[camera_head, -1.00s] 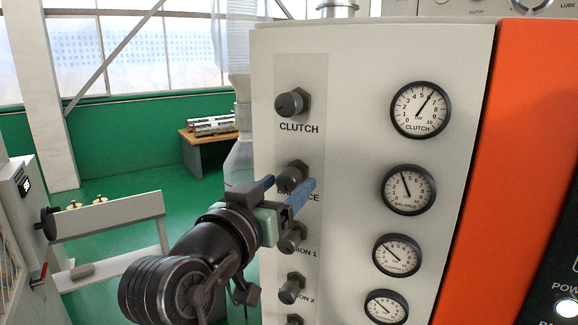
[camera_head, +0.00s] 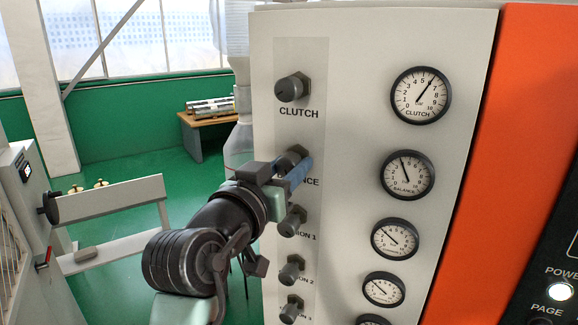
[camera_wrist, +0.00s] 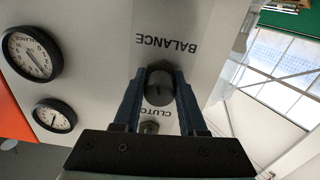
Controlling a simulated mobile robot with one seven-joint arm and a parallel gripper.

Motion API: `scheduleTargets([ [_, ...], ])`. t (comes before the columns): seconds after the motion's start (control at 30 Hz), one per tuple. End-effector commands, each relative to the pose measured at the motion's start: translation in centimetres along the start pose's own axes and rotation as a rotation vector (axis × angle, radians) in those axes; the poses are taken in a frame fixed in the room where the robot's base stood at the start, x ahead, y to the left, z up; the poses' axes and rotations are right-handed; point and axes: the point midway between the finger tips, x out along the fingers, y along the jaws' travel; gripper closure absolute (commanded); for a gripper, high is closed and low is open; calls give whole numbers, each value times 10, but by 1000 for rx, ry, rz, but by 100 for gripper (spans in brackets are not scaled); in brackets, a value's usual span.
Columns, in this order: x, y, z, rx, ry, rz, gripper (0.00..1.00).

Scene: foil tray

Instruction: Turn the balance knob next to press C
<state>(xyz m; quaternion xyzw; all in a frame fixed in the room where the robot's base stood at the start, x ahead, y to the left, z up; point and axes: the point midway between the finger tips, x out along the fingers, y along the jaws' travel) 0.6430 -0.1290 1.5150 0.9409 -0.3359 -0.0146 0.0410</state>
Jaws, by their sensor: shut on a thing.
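The dark balance knob (camera_head: 293,156) sits on the light press panel, below the clutch knob (camera_head: 292,88). My gripper (camera_head: 299,166) reaches it from the lower left, its blue fingers covering part of the BALANCE label. In the wrist view, which is upside down, the balance knob (camera_wrist: 159,90) lies between the two fingers of my gripper (camera_wrist: 160,78), which are shut on its sides. The BALANCE label (camera_wrist: 174,42) is readable there. The balance gauge (camera_head: 407,175) has its needle pointing up and slightly left. No press letter is readable.
Several more knobs, such as the one by the "ION 1" label (camera_head: 293,221), run down the panel close below my gripper. The clutch gauge (camera_head: 420,95) is at the upper right. An orange panel (camera_head: 485,170) stands at the right. Green floor is open at the left.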

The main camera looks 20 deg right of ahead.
Motion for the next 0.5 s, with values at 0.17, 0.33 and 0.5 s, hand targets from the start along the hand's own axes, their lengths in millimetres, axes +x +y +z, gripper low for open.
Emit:
scheduleTargets([
  [0.17,0,1,-1,-67,0,2,100],
  [0.33,0,2,-1,-243,-1,2,100],
  [0.5,0,2,-1,-343,-1,0,100],
])
